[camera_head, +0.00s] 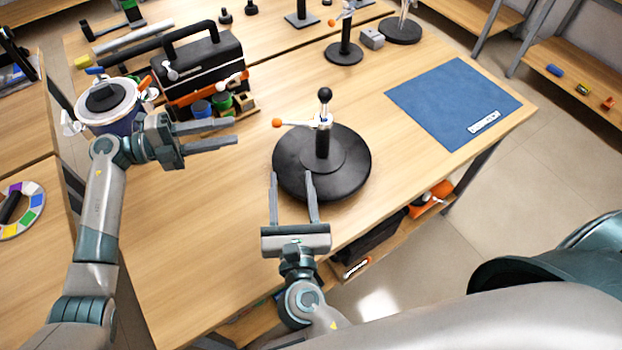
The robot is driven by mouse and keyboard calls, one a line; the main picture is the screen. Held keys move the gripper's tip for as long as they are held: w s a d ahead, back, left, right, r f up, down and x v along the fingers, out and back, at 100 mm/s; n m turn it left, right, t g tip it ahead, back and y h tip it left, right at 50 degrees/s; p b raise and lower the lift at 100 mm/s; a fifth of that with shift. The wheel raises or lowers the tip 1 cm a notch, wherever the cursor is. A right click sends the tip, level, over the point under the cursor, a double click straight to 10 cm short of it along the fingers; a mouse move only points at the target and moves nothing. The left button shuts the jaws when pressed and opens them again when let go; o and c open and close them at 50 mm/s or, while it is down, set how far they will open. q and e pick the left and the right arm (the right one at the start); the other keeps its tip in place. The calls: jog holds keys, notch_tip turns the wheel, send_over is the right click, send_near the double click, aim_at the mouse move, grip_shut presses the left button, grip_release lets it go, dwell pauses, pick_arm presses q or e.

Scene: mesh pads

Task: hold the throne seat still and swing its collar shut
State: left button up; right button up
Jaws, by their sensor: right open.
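The throne seat (345,175) is a round black disc lying on the wooden table, with a short black post (322,143) and a ball knob rising from its middle. A silver collar (321,121) sits around the post, with a lever reaching left to an orange tip (277,122). My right gripper (291,176) is open at the disc's front left; its fingers overlap the disc in the picture, and I cannot tell whether they touch it. My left gripper (235,130) is open and empty, left of the orange tip, with its fingers pointing right.
A black toolbox-like case (203,70) with small coloured parts stands behind my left gripper. A white-rimmed round container (108,100) is at the left. A blue mat (453,103) with a small white bar lies right. Other black stands (344,50) are at the back.

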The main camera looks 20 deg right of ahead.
aim_at(325, 120)
jog(key=d+h, duration=0.1)
jog(key=d+m+g+h, duration=0.1)
jog(key=d, duration=0.1)
jog(key=s+d+h, duration=0.1)
jog(key=d, duration=0.1)
jog(key=shift+d+r+m+h, duration=0.2)
jog(key=shift+m+h, duration=0.1)
jog(key=shift+w, duration=0.1)
jog(key=x, duration=1.7)
jog(key=shift+d+f, duration=0.15)
jog(key=shift+f, duration=0.2)
grip_shut()
dwell(0.6)
